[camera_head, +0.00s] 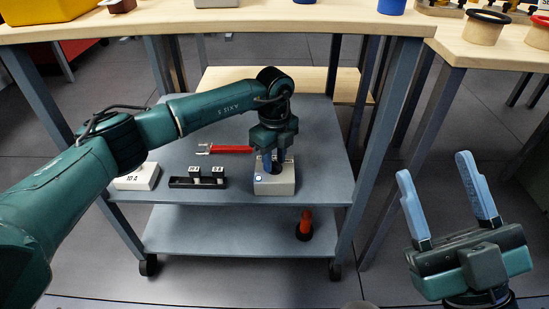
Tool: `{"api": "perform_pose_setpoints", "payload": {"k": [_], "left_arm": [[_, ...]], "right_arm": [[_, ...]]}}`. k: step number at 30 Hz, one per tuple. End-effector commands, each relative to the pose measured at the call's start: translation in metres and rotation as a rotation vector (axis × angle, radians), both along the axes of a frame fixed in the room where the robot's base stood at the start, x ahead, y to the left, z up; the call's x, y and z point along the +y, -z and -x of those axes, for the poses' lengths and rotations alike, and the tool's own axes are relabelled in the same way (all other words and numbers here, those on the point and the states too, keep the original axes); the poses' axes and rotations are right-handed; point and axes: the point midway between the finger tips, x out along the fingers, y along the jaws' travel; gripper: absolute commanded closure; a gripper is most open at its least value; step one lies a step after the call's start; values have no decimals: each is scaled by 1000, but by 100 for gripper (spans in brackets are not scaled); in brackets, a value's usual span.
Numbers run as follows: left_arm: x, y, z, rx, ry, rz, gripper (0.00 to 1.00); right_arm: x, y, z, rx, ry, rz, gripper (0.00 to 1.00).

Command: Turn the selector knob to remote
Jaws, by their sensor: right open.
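A light grey box (274,184) with a blue-ringed spot on its front left stands near the right part of the grey cart's upper shelf. My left gripper (274,167) points down onto the top of this box. Its fingers are at a small dark part on top, which I take to be the selector knob; the gripper hides most of it, so its position cannot be read. Whether these fingers are closed on it is not clear. My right gripper (434,167) is open and empty, raised over the floor at the right, well away from the box.
On the cart's upper shelf (232,138) lie a red-handled tool (232,150), a black rail with white blocks (198,182) and a white labelled block (138,177). Wooden tables (230,25) stand behind.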

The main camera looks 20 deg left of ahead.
Motion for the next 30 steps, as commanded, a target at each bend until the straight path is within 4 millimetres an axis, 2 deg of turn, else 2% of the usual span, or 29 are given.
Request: {"api": "perform_pose_setpoints", "payload": {"k": [2, 13, 23, 30], "left_arm": [[0, 0, 0, 0, 0, 1, 70], [0, 0, 0, 0, 0, 1, 100], [0, -1, 0, 0, 8, 1, 100], [0, -3, 0, 0, 89, 2, 100]], "right_arm": [[0, 0, 0, 0, 0, 0, 47], [0, 0, 0, 1, 0, 0, 47], [0, -1, 0, 3, -1, -1, 47], [0, -1, -1, 49, -2, -5, 47]]}}
